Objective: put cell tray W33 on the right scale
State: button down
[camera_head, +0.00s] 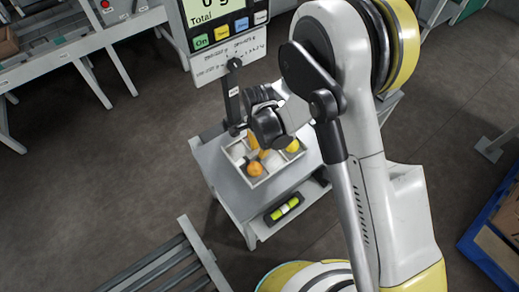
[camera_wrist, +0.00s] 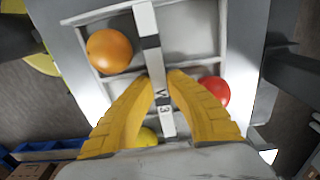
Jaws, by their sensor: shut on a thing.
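The cell tray (camera_head: 281,169) is a pale, divided tray with an orange, a yellow and a red tomato in its cells. In the wrist view its central bar (camera_wrist: 149,42) carries a partly hidden label with a W and a 3. My gripper (camera_wrist: 159,78) has its yellow fingers closed on this bar; in the head view my gripper (camera_head: 261,148) is over the tray. The tray is over the grey platform of a scale (camera_head: 222,176); I cannot tell whether it touches. The scale's display (camera_head: 212,14) is cut off at the top and shows a 0 and "Total".
A dark post (camera_head: 232,92) with a small white label stands close behind the tray. A spirit level (camera_head: 284,209) is on the scale's front. A roller conveyor (camera_head: 165,268) is at lower left, a bench (camera_head: 80,48) at upper left, and a blue pallet (camera_head: 487,235) at right.

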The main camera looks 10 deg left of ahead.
jog(key=shift+f+b, duration=0.3)
jog(key=shift+b, duration=0.05)
dwell(0.3)
jog(key=c, duration=1.4)
grip_release()
jog(key=shift+c, duration=0.2)
jog(key=c, duration=0.3)
jog(key=shift+r+p, duration=1.95)
jog(key=shift+r, duration=1.65)
